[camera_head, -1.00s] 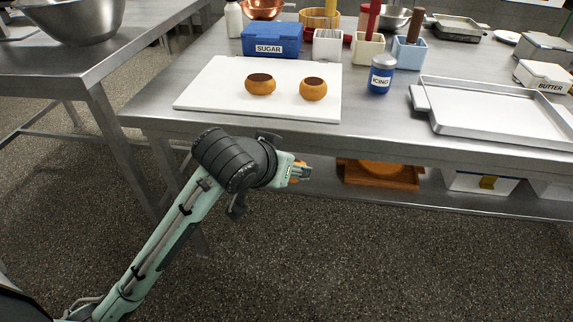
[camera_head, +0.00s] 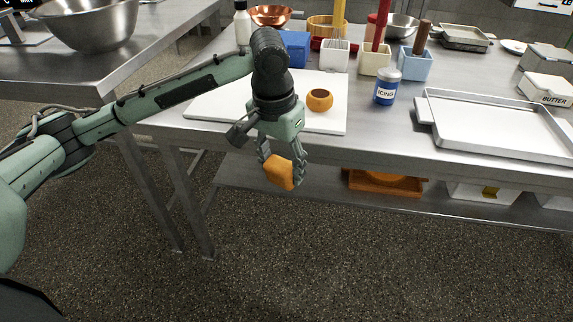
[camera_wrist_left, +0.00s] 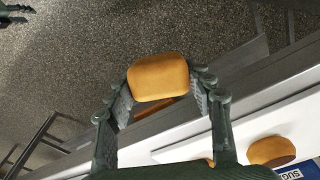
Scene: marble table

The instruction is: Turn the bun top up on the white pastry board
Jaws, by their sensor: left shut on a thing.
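My left gripper (camera_head: 283,172) is shut on a golden bun (camera_head: 279,174), held in the air in front of the table's near edge. In the left wrist view the held bun (camera_wrist_left: 158,77) sits between the two fingertips, a smooth golden side showing; I cannot tell where its dark face points. The white pastry board (camera_head: 325,124) lies on the table behind the gripper. The gripper hides part of the board. A dark green piece at the wrist view's top left may be my right gripper.
A blue icing jar (camera_head: 386,88) and a metal tray (camera_head: 497,125) are to the right of the board. The blue sugar box (camera_head: 296,47) and utensil holders stand behind it. A lower shelf (camera_head: 330,186) runs under the table.

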